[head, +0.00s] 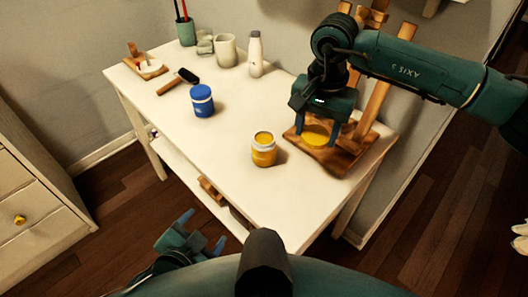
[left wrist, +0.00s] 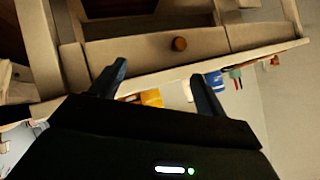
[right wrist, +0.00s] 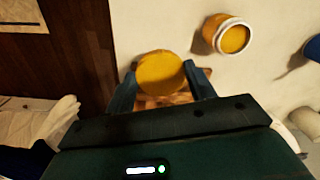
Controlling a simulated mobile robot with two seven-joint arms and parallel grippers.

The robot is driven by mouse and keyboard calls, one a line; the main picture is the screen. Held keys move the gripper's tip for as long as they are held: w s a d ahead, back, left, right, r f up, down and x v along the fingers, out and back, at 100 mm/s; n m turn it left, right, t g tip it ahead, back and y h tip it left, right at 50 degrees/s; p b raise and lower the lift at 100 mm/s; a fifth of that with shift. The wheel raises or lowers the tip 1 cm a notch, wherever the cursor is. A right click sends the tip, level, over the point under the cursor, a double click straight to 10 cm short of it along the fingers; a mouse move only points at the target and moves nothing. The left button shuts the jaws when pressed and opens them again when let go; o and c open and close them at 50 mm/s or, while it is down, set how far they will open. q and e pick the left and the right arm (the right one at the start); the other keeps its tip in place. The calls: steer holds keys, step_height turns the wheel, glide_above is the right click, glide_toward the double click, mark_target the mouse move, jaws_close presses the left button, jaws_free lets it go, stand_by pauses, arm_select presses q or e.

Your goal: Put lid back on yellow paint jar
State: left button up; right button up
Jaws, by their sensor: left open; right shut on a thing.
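The yellow paint jar (head: 264,150) stands upright and uncovered on the white table; its yellow paint shows in the right wrist view (right wrist: 232,38). My right gripper (head: 320,130) is shut on the round yellow lid (head: 314,136), over the wooden easel base and to the right of the jar. In the right wrist view the lid (right wrist: 160,70) sits between the two fingertips, apart from the jar. My left gripper (head: 192,232) is open and empty, low in front of the table's near edge. Its spread fingers show in the left wrist view (left wrist: 158,85).
A blue jar (head: 202,100) stands left of the yellow jar. A brush or roller (head: 178,82), white bottle (head: 255,54), cup (head: 226,50) and pencil pot (head: 186,32) are further back. The wooden easel (head: 377,100) stands at the right edge. The table's front middle is clear.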

arm_select(q)
steer(key=shift+o, duration=0.5)
steer(key=w+m, duration=0.1)
steer(key=m, duration=0.1)
steer(key=w+m+y, duration=0.1)
steer(key=m, duration=0.1)
steer(key=w+r+m+t+y, duration=0.1)
steer(key=m, duration=0.1)
steer(key=shift+w+a, duration=0.25)
steer(key=shift+a, duration=0.1)
steer(key=m+t+h, duration=0.4)
steer(key=m+t, duration=0.1)
steer(key=m, duration=1.8)
glide_toward(268, 134)
steer(key=s+a, duration=0.1)
steer(key=s+a+f, duration=0.1)
steer(key=s+a, duration=0.1)
steer(key=shift+s, duration=0.25)
steer(key=shift+s+d+f+m+h, duration=0.15)
steer(key=shift+d+m+h, duration=0.35)
steer(key=shift+m, duration=0.3)
arm_select(e)
steer(key=w+a+r+m, duration=0.2)
steer(key=w+a+m, duration=0.3)
steer(key=a+m, duration=0.4)
steer(key=shift+w+a, duration=0.4)
steer(key=shift+a, duration=0.6)
arm_select(q)
steer(key=x, duration=1.2)
steer(key=shift+a, duration=0.1)
